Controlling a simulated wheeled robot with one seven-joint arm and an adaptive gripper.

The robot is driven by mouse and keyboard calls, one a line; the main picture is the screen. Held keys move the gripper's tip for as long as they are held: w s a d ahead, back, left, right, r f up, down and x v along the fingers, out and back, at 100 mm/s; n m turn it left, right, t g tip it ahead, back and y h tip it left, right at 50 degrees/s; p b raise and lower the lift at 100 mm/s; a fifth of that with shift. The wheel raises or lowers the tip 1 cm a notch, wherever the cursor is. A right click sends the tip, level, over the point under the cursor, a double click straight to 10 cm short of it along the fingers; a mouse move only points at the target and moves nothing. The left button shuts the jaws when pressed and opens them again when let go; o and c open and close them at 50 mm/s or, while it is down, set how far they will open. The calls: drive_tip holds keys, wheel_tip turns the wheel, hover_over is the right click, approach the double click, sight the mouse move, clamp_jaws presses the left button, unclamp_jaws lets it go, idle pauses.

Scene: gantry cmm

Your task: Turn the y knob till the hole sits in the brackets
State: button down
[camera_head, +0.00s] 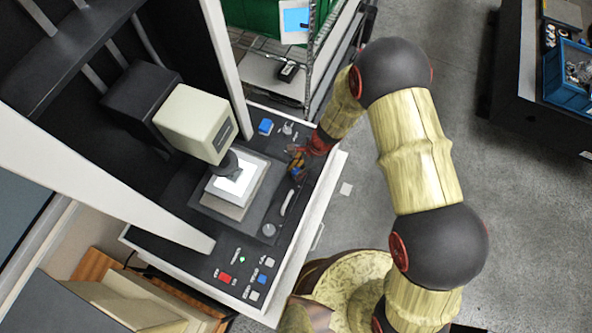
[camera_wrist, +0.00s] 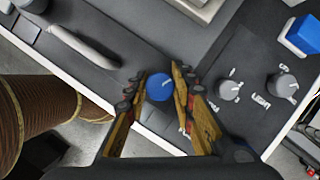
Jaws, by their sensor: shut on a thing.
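A round blue knob (camera_wrist: 159,87) with a pale mark on its top sits on the dark control panel. My gripper (camera_wrist: 163,88) is shut on it, with one finger on each side; no label beside it can be read, so I cannot tell its name. In the head view my gripper (camera_head: 297,163) is at the right part of the machine's panel and covers the knob. The camera head (camera_head: 196,122) of the machine stands over a brightly lit stage plate (camera_head: 233,178). The hole and the brackets cannot be made out in either view.
Near my gripper in the wrist view are a grey knob (camera_wrist: 282,86) beside the word LIGHT, a smaller grey knob (camera_wrist: 227,89) and a blue block (camera_wrist: 304,33). A pale curved handle (camera_wrist: 84,46) lies on the other side. A red button (camera_head: 225,277) is at the panel's front.

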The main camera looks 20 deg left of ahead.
drive_tip(key=c, duration=1.5)
unclamp_jaws()
drive_tip(key=v, duration=1.2)
